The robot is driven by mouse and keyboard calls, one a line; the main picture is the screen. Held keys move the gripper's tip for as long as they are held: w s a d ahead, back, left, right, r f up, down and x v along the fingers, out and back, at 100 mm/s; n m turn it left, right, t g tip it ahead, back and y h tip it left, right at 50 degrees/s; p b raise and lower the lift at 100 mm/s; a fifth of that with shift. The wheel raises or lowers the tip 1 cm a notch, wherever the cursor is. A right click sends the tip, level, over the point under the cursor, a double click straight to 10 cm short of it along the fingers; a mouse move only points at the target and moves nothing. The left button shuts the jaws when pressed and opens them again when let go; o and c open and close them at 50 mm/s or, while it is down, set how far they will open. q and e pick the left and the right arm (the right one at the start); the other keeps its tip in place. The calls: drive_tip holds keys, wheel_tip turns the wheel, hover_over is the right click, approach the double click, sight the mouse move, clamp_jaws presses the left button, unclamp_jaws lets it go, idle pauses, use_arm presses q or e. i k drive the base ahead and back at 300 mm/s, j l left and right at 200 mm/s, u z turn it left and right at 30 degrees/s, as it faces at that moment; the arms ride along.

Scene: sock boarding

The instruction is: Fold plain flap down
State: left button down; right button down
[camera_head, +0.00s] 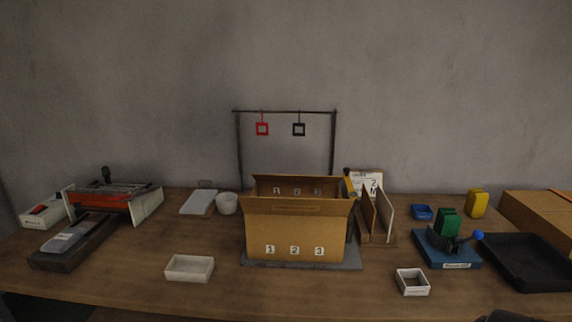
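An open cardboard box (270,233) stands upright on a grey mat (258,263) at the middle of the table, with labels 1, 2, 3 on its front. Its front flap (258,206), without number labels, leans outward over the front wall and is not folded down over the opening. Labels 1, 2, 3 also show on the back panel (263,186). I cannot tell which flap is the plain one. The box's inside is mostly hidden. A dark shape (505,317) at the bottom right edge may be my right gripper; its fingers cannot be made out.
A rack (285,111) with red and black square tags stands behind the box. Upright boards (386,217) stand close at its right. White trays (190,268) (412,283) sit in front on both sides. A blue-based device (445,250) and black tray (525,265) are right.

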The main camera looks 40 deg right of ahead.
sight(259, 177)
drive_tip(key=i+j+z, duration=0.1)
drive_tip(key=z, duration=1.2)
